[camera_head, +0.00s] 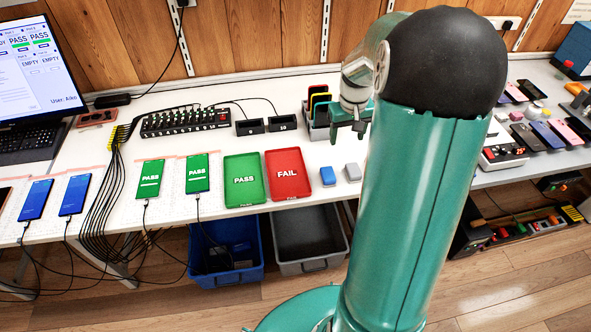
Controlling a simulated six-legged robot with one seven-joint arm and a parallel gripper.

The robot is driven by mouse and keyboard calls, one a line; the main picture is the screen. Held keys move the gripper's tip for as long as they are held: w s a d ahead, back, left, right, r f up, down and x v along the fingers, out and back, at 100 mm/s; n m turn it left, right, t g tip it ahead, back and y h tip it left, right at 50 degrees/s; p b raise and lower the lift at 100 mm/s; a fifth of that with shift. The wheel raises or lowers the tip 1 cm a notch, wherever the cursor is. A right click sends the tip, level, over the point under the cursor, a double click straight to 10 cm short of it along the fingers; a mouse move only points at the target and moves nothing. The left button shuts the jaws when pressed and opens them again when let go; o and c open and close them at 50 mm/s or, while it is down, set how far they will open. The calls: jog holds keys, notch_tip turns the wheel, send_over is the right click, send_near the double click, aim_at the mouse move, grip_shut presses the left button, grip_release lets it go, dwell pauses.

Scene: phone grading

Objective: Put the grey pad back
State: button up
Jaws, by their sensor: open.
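A small grey pad (353,172) lies on the white table, just right of a similar blue pad (328,176) and partly beside my arm in the picture. My gripper (347,138) hangs above the table, farther back than the two pads. It is open, and nothing shows between its fingers. It appears apart from the grey pad. My arm covers the table to the right of the grey pad.
A grey rack (316,132) with coloured upright items stands left of my gripper. A green PASS tray (244,203) and a red FAIL tray (289,196) lie left of the pads. Several phones (36,199) and cables lie farther left. Blue (226,277) and grey (312,265) bins stand below.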

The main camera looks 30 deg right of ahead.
jog(key=s+a+r+n+t, duration=0.1)
jog(key=s+a+r, duration=0.2)
jog(key=a+r, duration=0.4)
jog(key=s+a+r+t, duration=0.1)
jog(key=s+a+r, duration=0.3)
jog(key=a, duration=0.5)
jog(key=s+a+r+n+t, duration=0.1)
jog(key=s+a+r+t, duration=0.2)
jog(key=s+a, duration=0.7)
jog(key=shift+r+n, duration=0.4)
jog(key=shift+r, duration=0.1)
jog(key=shift+o, duration=0.5)
jog(key=shift+w, duration=0.1)
